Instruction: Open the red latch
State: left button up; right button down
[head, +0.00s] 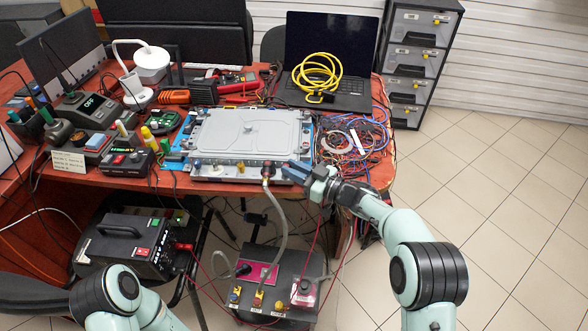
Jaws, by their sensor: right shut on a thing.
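A silver battery-like case (248,132) lies on the red table. A grey hose (279,215) rises from the box on the floor to a dark fitting with red on it (268,169), at the case's front edge; this looks like the red latch. My right gripper (290,171) comes in from the right at the front edge of the case. Its fingertips are at the right side of the red part and look shut on it. The fingers hide part of the contact, and the latch's exact position is too small to tell. My left gripper is out of view.
A grey box (277,283) with several coloured connectors stands on the floor below. Loose cables (357,140) lie right of the case. A laptop (330,50) with a yellow coiled cable (318,75) stands behind. Control boxes (128,163) crowd the left. Floor at right is clear.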

jog(key=shift+f, duration=0.15)
jog(key=c, duration=1.1)
grip_release()
jog(key=shift+o, duration=0.5)
jog(key=shift+d, duration=0.1)
jog(key=shift+r, duration=0.2)
jog(key=shift+d, duration=0.1)
